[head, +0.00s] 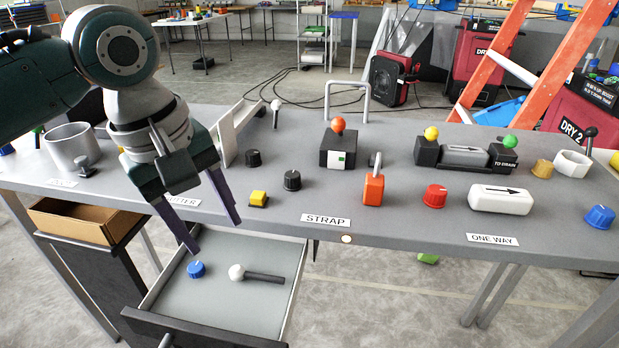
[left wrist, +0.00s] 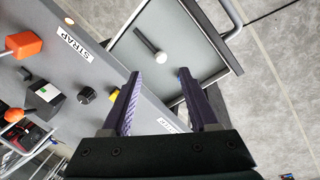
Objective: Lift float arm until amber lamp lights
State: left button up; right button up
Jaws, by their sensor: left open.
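A black rod with a white ball (head: 236,272) on its end lies in the open grey drawer (head: 215,308); it also shows in the left wrist view (left wrist: 148,42). A small lever with a pale ball top (head: 276,105) stands at the back of the bench. I cannot tell which is the float arm. A small round cream spot (head: 346,239) on the bench's front edge may be a lamp; I cannot tell if it is lit. My left gripper (head: 214,236) is open and empty, fingers pointing down above the drawer's back part, apart from the rod.
A blue knob (head: 196,269) lies in the drawer beside the rod. On the bench (head: 400,225) stand a metal cup (head: 73,147), a yellow button (head: 258,198), black knobs, an orange block (head: 373,189) and a white one-way block (head: 500,199). A cardboard-coloured box (head: 85,221) stands left of the drawer.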

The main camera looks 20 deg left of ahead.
aim_at(235, 270)
pick_arm(q)
jog(key=shift+n, duration=0.5)
jog(key=w+f+b, duration=0.1)
jog(key=f, duration=0.3)
jog(key=f+b, duration=0.2)
jog(key=f, duration=0.1)
jog(key=w+f+b, duration=0.1)
jog(key=f+b, duration=0.1)
jog(key=f, duration=0.2)
jog(key=shift+w+a+f, duration=0.15)
jog(key=shift+w+f, duration=0.15)
jog(key=shift+w, duration=0.05)
pick_arm(e)
notch_tip(235, 270, down, 7)
jog(key=shift+s+r, duration=0.15)
jog(key=shift+s, duration=0.15)
pick_arm(q)
grip_shut()
